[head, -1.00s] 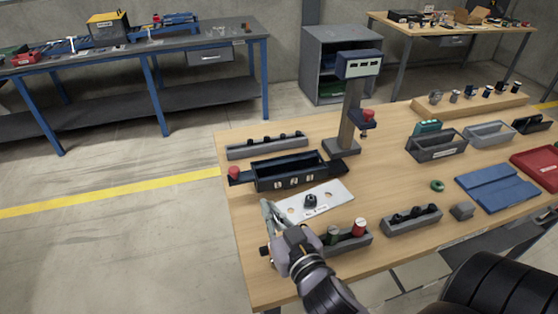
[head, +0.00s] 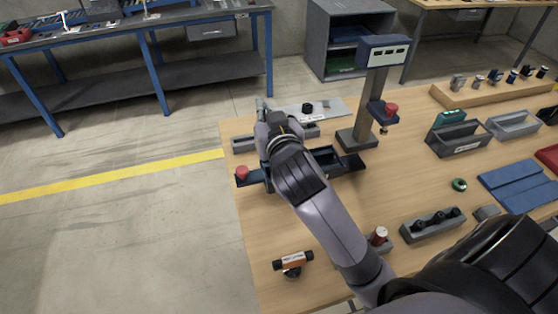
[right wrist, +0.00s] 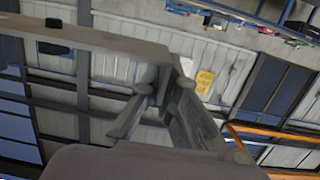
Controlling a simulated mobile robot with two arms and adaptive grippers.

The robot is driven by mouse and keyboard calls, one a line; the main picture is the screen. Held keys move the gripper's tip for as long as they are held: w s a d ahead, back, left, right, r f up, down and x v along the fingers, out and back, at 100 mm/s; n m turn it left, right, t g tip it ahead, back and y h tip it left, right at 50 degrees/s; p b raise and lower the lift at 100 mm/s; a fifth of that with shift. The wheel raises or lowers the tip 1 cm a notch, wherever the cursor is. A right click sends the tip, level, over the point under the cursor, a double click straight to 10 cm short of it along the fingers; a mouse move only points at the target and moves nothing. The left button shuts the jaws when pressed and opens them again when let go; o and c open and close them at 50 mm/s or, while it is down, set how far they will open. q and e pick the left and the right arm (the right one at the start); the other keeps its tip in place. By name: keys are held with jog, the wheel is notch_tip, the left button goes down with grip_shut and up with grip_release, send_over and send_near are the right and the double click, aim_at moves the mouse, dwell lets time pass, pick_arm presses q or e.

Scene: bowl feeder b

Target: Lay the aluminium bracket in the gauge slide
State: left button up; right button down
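My right gripper (head: 264,108) is at the far left of the table, its fingers at the left end of a flat pale grey metal plate with a black knob (head: 325,108). The plate is held up above the table. In the right wrist view the fingers (right wrist: 160,88) close on the end of the plate (right wrist: 105,42), seen nearly edge-on. I cannot tell whether this plate is the aluminium bracket. A dark trough-like fixture with a red knob (head: 242,172), possibly the gauge slide, is partly hidden behind my right arm. My left gripper is not in view.
A gauge stand with a display (head: 384,50) rises right of the plate. Grey bins (head: 460,140), a blue mat (head: 515,185) and a rack of small parts (head: 490,92) occupy the right side.

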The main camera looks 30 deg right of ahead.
jog(key=shift+f+b, duration=0.3)
jog(key=shift+f, duration=7.9)
jog(key=shift+f+b, duration=0.65)
jog(key=shift+b, duration=0.05)
jog(key=c, duration=2.3)
grip_release()
jog(key=o, duration=0.5)
jog(key=shift+s, duration=0.1)
